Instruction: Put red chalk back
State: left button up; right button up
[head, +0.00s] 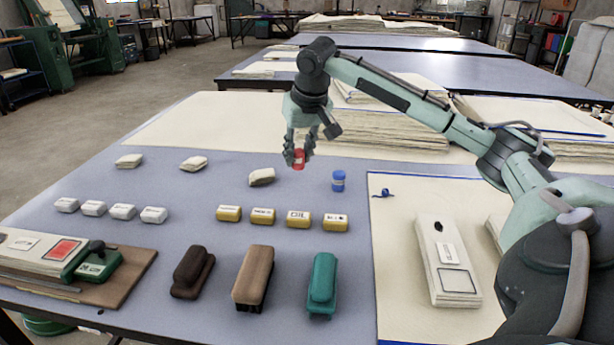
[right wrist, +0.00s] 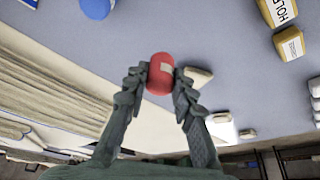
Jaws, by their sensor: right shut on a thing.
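The red chalk (head: 299,161) is a short red cylinder with a pale label. My right gripper (head: 298,153) is shut on it and holds it above the far part of the blue-grey table (head: 225,183). In the right wrist view the red chalk (right wrist: 160,72) sits between the two fingertips of my right gripper (right wrist: 160,78). A blue chalk (head: 338,181) with a pale label stands on the table to the right of the red one and nearer; it also shows in the right wrist view (right wrist: 97,7). My left gripper is not in view.
Yellow labelled blocks (head: 263,216), white blocks (head: 94,208) and pale lumps (head: 194,163) stand in rows. Three brush-like blocks, dark brown (head: 191,272), brown (head: 253,278) and teal (head: 321,285), lie in front. A cream sheet with a blue clip (head: 383,193) is at right.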

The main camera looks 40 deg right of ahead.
jog(key=shift+s+d+f, duration=0.45)
jog(key=shift+d+f, duration=0.1)
jog(key=shift+d, duration=0.25)
jog(key=shift+f, duration=0.2)
notch_tip(320, 180, down, 3)
jog(key=shift+f+b, duration=0.2)
jog(key=shift+b, duration=0.2)
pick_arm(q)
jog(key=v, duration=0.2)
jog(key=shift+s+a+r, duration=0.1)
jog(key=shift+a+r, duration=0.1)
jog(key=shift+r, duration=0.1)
pick_arm(e)
jog(key=shift+f, duration=0.1)
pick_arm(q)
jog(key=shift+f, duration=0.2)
pick_arm(e)
jog(key=o, duration=1)
jog(key=shift+f, duration=0.15)
